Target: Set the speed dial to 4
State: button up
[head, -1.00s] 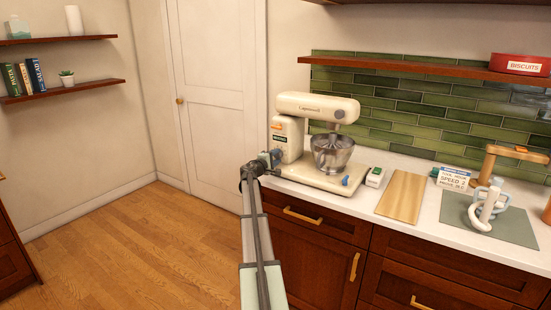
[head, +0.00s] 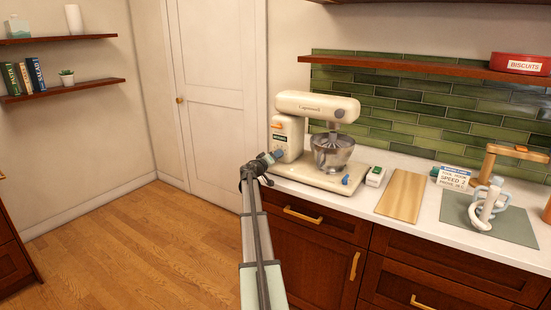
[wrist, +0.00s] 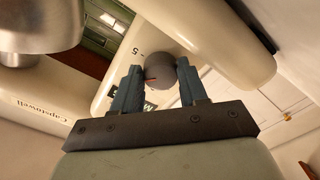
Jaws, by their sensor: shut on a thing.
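The cream stand mixer (head: 300,138) stands on the counter. Its speed dial is a round grey knob (wrist: 160,68) with an orange mark, low on the column. My gripper (head: 271,157) reaches the column from the front left. In the wrist view my gripper's two fingers (wrist: 160,82) stand on either side of the dial and are shut on it. A printed "5" shows on the column beside the dial; the other numbers are hidden or too small to read, so I cannot tell the setting.
The steel bowl (head: 331,152) sits under the mixer head. A blue knob (head: 346,180) is on the mixer base.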

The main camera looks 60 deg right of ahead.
jog(key=shift+m, duration=0.9)
jog(key=o, duration=1)
jog(key=shift+o, duration=0.2)
jog(key=a, duration=1.3)
jog(key=shift+a, duration=0.4)
